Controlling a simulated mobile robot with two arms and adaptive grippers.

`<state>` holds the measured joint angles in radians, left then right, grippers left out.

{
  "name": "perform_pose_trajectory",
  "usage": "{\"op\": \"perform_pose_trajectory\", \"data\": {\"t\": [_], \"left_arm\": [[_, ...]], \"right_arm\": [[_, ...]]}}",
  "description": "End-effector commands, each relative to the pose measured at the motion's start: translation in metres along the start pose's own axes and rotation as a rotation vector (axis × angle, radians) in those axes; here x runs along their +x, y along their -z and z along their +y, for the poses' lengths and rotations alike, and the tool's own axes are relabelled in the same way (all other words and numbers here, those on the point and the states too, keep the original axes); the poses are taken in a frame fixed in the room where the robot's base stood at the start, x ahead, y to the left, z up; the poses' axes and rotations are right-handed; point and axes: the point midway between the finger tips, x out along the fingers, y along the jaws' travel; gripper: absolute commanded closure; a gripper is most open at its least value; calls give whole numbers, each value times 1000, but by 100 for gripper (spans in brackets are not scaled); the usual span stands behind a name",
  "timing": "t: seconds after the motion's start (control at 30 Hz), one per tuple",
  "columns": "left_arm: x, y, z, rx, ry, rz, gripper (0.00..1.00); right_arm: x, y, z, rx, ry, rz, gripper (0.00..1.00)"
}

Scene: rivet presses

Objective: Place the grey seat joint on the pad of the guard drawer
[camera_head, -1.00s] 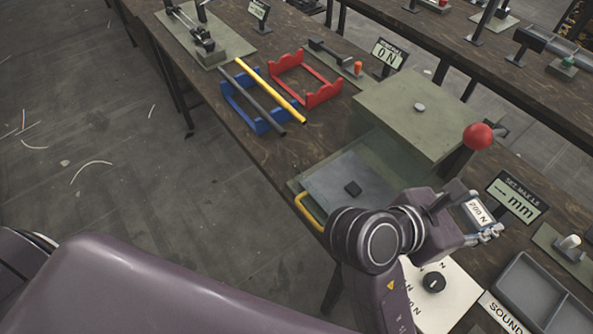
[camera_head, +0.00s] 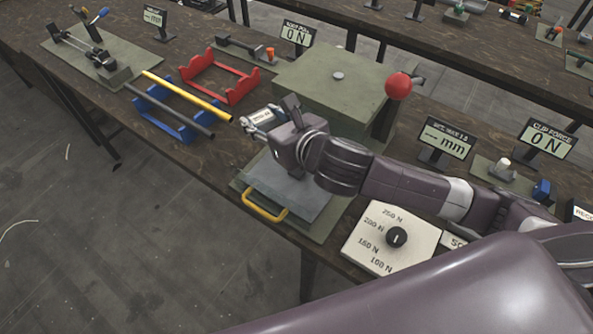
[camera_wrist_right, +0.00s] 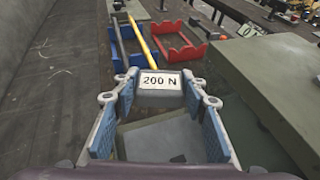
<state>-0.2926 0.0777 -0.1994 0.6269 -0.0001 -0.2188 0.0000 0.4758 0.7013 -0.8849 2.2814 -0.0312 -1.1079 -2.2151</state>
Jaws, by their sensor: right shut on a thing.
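My right gripper (camera_head: 262,119) is shut on a grey piece with a white "200 N" label, apparently the grey seat joint (camera_wrist_right: 158,85). In the right wrist view the piece sits between the blue finger pads. The guard drawer, with its yellow handle (camera_head: 263,206), is pulled out from under the green press housing (camera_head: 335,88). Its grey pad (camera_head: 300,203) shows partly beneath my wrist; the rest is hidden. My gripper is above the drawer's far-left side, and the joint appears apart from the pad. My left gripper is not in view.
A red ball lever (camera_head: 398,86) rises by the housing. A dial panel (camera_head: 385,240) lies right of the drawer.

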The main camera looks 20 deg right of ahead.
Motion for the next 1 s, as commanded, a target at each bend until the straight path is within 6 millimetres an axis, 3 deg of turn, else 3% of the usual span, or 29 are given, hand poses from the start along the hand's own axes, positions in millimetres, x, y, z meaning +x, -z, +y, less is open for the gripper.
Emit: {"op": "perform_pose_trajectory", "data": {"t": [0.17, 0.3, 0.57, 1.0], "left_arm": [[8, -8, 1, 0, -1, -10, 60], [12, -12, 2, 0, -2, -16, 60], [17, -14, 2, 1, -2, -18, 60], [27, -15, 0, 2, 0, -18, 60]], "right_arm": [[1, 33, -12, -81, -164, 7, 84], [-12, 52, -26, -118, -264, 7, 84], [-36, 57, -47, -135, -326, 2, 84], [-17, 108, -48, -134, -330, 1, 84]]}}
